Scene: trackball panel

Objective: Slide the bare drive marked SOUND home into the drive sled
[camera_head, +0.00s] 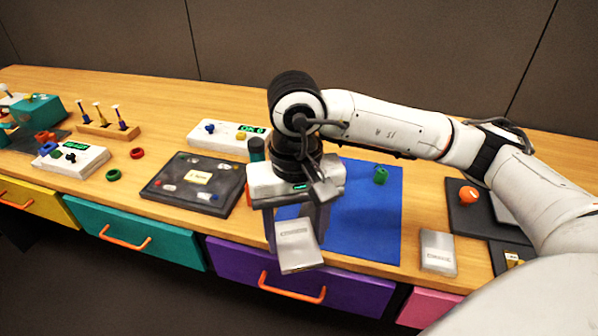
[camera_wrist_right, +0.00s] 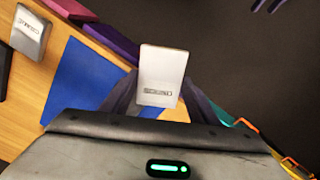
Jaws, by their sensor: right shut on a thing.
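My right gripper (camera_head: 292,218) is shut on a flat silver drive (camera_head: 298,248), which it holds over the table's front edge, above the purple drawer. The held drive also shows in the right wrist view (camera_wrist_right: 162,72), between the fingers, with a small label too blurred to read. A second silver drive (camera_head: 438,252) lies on the table right of the blue mat; it also shows in the wrist view (camera_wrist_right: 28,33). I cannot tell which drive is marked SOUND. A dark piece with a yellowish label (camera_head: 513,258) at the right edge may be the drive sled, partly hidden by my arm. My left gripper is not in view.
The blue mat (camera_head: 372,215) bears a small green piece (camera_head: 380,175). A dark panel with an orange ball (camera_head: 468,194) is at right. A dark board (camera_head: 192,184), display boxes, rings and a wooden rack (camera_head: 107,130) stand at left. Drawers with orange handles line the front.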

